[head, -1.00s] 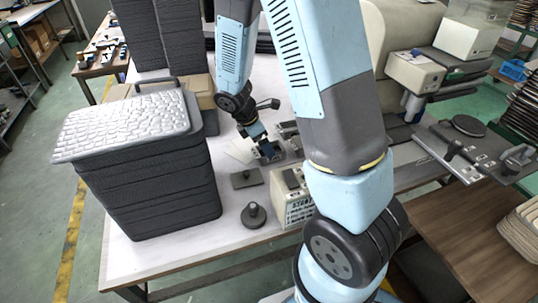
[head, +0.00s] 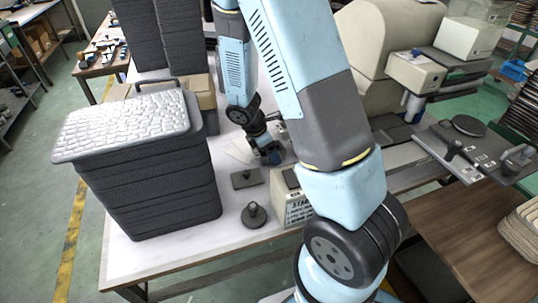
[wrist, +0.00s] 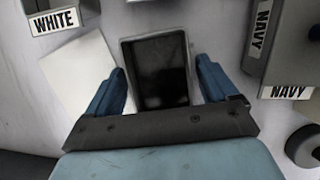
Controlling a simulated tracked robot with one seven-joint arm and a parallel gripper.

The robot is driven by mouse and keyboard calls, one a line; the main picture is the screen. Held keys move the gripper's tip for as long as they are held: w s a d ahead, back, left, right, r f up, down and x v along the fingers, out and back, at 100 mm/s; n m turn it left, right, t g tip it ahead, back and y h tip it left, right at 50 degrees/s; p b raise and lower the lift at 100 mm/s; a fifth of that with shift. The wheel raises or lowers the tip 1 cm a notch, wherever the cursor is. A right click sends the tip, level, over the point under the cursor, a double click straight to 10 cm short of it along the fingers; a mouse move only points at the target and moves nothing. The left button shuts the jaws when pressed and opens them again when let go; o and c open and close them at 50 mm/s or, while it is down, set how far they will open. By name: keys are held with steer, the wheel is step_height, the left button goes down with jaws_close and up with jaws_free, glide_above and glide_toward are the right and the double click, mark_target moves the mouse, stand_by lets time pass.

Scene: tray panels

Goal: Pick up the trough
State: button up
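The trough (wrist: 160,75) looks like a small rectangular open tray with a pale grey rim and a dark, glossy inside. In the wrist view it lies on the pale table between my two blue fingers. My gripper (wrist: 161,68) is open, with one finger on each side of the trough and a gap showing on both sides. In the head view my gripper (head: 268,155) is low over the table, and it hides most of what is beneath it. I cannot make out the trough clearly there.
A holder labelled WHITE (wrist: 54,20) and NAVY-labelled holders (wrist: 288,92) flank the gripper. A white flat sheet (wrist: 80,72) lies left of it. A dark knobbed plate (head: 246,178), a round knobbed weight (head: 253,215) and a tall black stack (head: 150,190) stand nearby.

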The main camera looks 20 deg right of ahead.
steer(key=c, duration=1)
steer(key=shift+r, duration=0.1)
steer(key=shift+c, duration=0.2)
